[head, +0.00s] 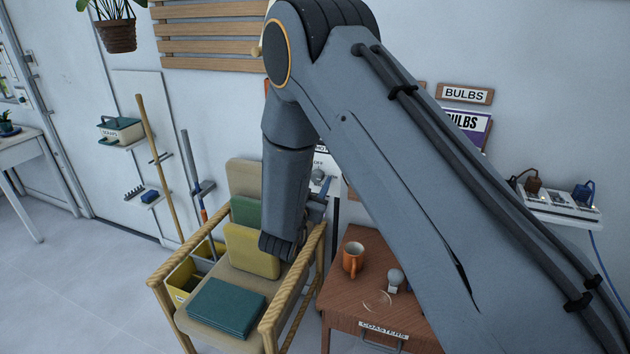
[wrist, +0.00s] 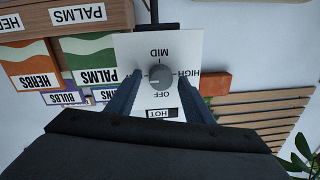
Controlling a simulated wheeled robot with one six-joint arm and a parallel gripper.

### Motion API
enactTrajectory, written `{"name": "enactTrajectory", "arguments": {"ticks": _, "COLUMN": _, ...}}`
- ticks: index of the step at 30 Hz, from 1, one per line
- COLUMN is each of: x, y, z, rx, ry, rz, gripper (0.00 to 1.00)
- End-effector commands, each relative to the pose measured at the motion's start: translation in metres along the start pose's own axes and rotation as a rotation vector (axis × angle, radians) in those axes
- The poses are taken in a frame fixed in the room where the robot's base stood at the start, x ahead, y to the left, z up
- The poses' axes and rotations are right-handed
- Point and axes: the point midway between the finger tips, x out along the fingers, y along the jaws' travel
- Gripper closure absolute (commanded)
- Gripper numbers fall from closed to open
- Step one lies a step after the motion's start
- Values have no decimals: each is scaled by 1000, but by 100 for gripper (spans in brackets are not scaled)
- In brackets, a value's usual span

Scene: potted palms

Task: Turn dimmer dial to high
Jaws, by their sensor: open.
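The dimmer dial (wrist: 160,75) is a round grey knob on a white plate (wrist: 185,45), upside down in the wrist view. MID is printed above it, OFF below it and HIGH to its right. A label to its left is mostly hidden by a finger. A small pale mark shows on the knob's lower left, but its exact heading is hard to tell. My gripper (wrist: 162,82) is open, with one blue finger on each side of the knob. I cannot tell whether they touch it. In the head view my arm largely hides the plate (head: 327,160).
A HOT label (wrist: 161,113) sits on the plate's lower part. In the head view a chair (head: 245,171) with cushions stands by the wall. A wooden cabinet (head: 343,304) holds an orange mug (head: 353,258) and a bulb (head: 396,278). Open floor lies at left.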

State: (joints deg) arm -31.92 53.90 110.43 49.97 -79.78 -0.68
Motion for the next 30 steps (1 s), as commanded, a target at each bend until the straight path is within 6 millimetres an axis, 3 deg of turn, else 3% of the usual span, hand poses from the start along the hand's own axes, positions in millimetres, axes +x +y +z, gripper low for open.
{"name": "enactTrajectory", "arguments": {"ticks": 2, "x": 0, "y": 0, "z": 0, "rx": 0, "ry": 0, "rz": 0, "gripper": 54}}
{"name": "enactTrajectory", "arguments": {"ticks": 9, "x": -1, "y": 0, "z": 0, "rx": 0, "ry": 0, "rz": -1, "gripper": 94}}
{"name": "enactTrajectory", "arguments": {"ticks": 20, "x": 0, "y": 0, "z": 1, "rx": 60, "ry": 3, "rz": -2, "gripper": 94}}
{"name": "enactTrajectory", "arguments": {"ticks": 30, "x": 0, "y": 0, "z": 4, "rx": 308, "ry": 16, "rz": -5, "gripper": 94}}
